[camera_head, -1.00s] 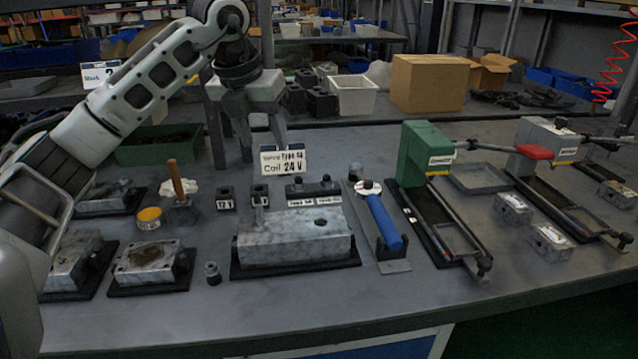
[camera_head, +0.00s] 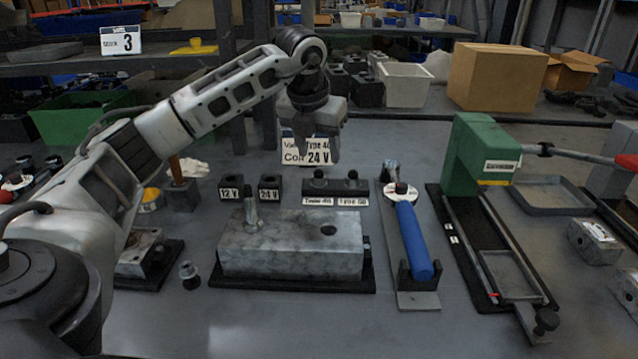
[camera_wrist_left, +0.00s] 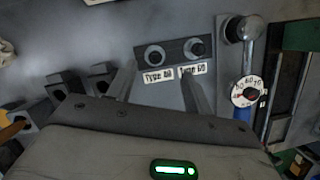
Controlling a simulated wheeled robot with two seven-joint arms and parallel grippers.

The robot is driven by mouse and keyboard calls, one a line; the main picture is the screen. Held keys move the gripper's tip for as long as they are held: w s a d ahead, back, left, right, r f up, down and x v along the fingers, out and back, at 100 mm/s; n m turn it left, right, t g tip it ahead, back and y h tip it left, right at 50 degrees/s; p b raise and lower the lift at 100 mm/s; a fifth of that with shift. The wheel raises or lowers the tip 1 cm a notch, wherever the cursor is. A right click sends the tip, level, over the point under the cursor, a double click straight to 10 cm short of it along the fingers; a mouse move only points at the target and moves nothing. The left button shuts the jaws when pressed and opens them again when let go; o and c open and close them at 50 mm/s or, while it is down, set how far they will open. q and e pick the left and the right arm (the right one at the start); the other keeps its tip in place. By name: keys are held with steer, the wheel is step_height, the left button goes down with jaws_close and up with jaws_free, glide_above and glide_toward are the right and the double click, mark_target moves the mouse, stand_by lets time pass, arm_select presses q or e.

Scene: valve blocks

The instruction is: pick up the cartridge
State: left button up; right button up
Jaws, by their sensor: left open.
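Two dark knob-topped cartridges, the left one (camera_head: 319,178) and the right one (camera_head: 352,179), stand in a black rack with two type labels. They also show in the wrist view, left (camera_wrist_left: 154,55) and right (camera_wrist_left: 194,48). The sign (camera_head: 308,152) behind reads a valve type and "Coil 24 V"; its type number is partly hidden by my finger. My left gripper (camera_head: 320,152) is open and empty, pointing down above and behind the rack in the head view. In the wrist view its fingers (camera_wrist_left: 158,78) reach toward the rack, apart from the cartridges. My right gripper is out of view.
A grey valve block (camera_head: 290,245) with an upright metal stem (camera_head: 251,207) stands in front of the rack. Coils marked 12 V (camera_head: 231,188) and 24 V (camera_head: 270,188) are left. A blue-handled tool (camera_head: 412,238) and green press (camera_head: 472,155) stand right.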

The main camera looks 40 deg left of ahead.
mark_target(319, 172)
arm_select(q)
steer(key=x, duration=0.6)
steer(key=shift+s+a+b, duration=0.3)
steer(key=shift+b, duration=0.1)
steer(key=c, duration=1.1)
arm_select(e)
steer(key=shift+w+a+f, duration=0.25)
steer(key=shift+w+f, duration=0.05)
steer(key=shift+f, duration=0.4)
arm_select(q)
steer(key=shift+r, duration=0.2)
